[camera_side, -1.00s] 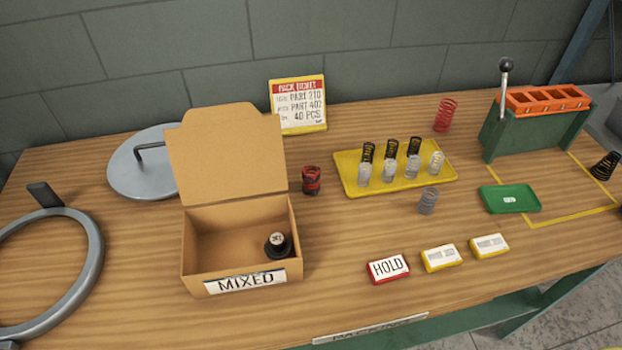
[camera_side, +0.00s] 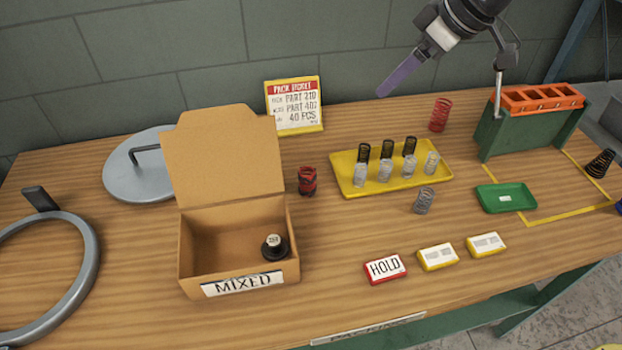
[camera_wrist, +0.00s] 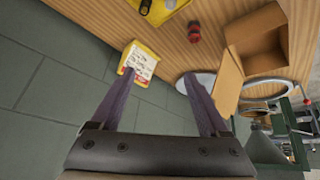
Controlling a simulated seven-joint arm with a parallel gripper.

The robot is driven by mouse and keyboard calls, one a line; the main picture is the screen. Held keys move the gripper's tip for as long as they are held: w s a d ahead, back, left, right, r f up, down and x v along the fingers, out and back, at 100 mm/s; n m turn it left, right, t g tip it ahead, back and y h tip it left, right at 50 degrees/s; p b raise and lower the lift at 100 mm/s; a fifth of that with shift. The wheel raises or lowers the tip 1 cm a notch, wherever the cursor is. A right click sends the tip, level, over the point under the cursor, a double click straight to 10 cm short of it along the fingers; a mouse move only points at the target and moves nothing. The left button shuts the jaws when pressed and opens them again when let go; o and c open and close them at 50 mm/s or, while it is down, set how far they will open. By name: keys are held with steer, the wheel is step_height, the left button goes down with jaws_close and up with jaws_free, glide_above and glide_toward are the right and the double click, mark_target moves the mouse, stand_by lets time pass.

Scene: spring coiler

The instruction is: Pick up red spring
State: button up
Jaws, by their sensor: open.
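A plain red spring (camera_side: 439,114) stands upright on the wooden bench behind the yellow tray, left of the green coiler fixture, in the side view. A second red piece with dark bands (camera_side: 307,180) stands between the cardboard box and the tray; it also shows in the wrist view (camera_wrist: 193,31). My gripper (camera_side: 386,91) is up and to the left of the plain red spring, in the air. The wrist view shows its two purple fingers (camera_wrist: 160,80) spread wide with nothing between them. The plain red spring cannot be made out in the wrist view.
The yellow tray (camera_side: 345,160) holds several black and silver springs, with a silver spring (camera_side: 424,200) in front. The pack ticket sign (camera_side: 294,106) stands at the back. A lever (camera_side: 498,85) rises from the fixture (camera_side: 523,132), right of the red spring.

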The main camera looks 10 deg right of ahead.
steer(key=w+a+f+n+g, duration=0.1)
steer(key=a+f, duration=0.6)
steer(key=g, duration=0.1)
glide_toward(313, 173)
steer(key=shift+n, duration=0.3)
steer(key=x, duration=0.6)
steer(key=shift+a+f, duration=0.2)
steer(key=shift+x, duration=2.85)
steer(key=shift+d, duration=0.1)
jaws_close()
